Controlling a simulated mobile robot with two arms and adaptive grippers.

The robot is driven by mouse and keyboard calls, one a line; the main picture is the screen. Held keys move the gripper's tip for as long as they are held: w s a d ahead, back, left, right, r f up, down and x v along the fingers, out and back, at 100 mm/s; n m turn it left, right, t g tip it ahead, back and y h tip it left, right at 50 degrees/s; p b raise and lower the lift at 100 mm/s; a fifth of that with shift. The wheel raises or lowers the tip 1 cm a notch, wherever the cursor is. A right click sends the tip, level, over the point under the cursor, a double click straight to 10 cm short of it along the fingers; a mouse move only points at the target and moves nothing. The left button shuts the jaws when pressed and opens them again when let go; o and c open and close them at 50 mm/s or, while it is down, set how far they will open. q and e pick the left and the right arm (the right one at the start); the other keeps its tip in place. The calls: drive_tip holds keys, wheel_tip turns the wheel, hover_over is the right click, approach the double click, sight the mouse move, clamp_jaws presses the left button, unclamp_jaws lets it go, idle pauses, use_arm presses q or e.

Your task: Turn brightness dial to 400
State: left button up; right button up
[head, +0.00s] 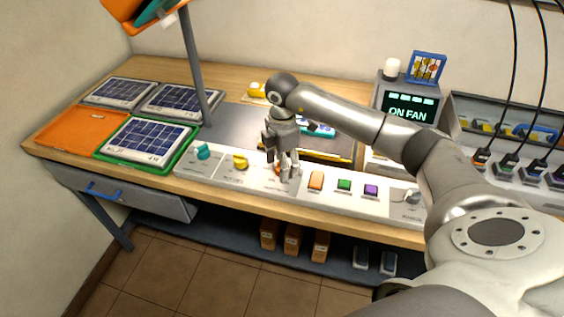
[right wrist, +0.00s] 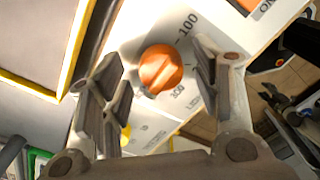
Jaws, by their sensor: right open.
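An orange dial (head: 277,169) is on the long pale control panel (head: 258,178) on the bench, mostly hidden by my right gripper (head: 288,176). In the right wrist view the orange dial (right wrist: 160,69) shows between the open fingers, with a slot across its face and printed numbers around it; a "100" is legible. The fingers stand either side of it, with no clear contact. A teal dial (head: 203,152) and a yellow dial (head: 240,162) sit further left on the panel. I cannot read which dial is labelled brightness.
Orange, green and purple buttons (head: 344,185) and a lever (head: 411,197) are right of the dial. Solar panels (head: 148,141) lie at the left. A lamp post (head: 195,70) rises behind.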

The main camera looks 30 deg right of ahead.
wheel_tip(320, 180, up, 12)
idle(0.6)
idle(0.4)
